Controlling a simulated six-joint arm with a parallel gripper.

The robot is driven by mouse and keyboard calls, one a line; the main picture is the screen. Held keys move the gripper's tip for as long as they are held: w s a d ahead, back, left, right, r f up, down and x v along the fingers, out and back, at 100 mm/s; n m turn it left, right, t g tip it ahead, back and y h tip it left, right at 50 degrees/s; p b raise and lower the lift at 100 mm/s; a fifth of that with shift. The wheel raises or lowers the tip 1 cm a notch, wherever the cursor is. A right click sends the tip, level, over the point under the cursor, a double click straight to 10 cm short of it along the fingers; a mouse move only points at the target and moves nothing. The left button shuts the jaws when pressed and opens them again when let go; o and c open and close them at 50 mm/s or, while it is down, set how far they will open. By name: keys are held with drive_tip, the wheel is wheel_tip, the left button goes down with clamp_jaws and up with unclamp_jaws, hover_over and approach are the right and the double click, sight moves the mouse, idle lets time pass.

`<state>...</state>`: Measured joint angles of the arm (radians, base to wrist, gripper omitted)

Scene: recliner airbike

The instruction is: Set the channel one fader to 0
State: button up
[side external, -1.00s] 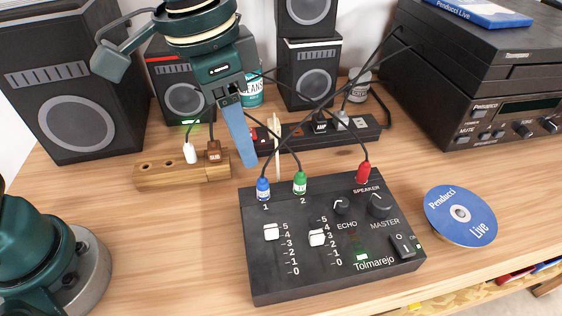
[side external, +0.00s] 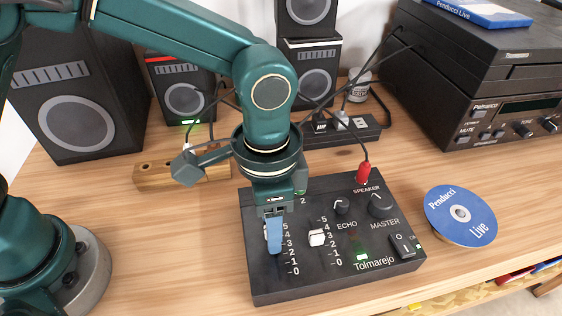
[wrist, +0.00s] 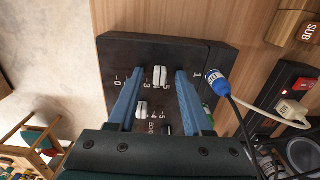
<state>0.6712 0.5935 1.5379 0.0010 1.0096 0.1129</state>
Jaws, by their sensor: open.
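The black mixer (side external: 335,275) lies on the wooden desk. Its white channel one fader (wrist: 160,76) stands near the 5 end of its scale, whose 0 (wrist: 117,78) is at the left in the wrist view. My gripper (wrist: 160,71) is open and low over the mixer, one blue finger on the 0 side of this fader and the other on the 5 side, with gaps between. In the side view my gripper (side external: 274,238) hides most of the fader. The white channel two fader (side external: 316,238) stands near the upper middle of its scale.
A blue plug (wrist: 215,80) with a cable stands beside the finger on the 5 side. A red plug (side external: 363,172), the echo knob (side external: 341,206) and the master knob (side external: 380,205) are on the mixer. A blue disc (side external: 460,214) lies to its right.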

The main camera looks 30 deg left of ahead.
clamp_jaws()
idle(1.4)
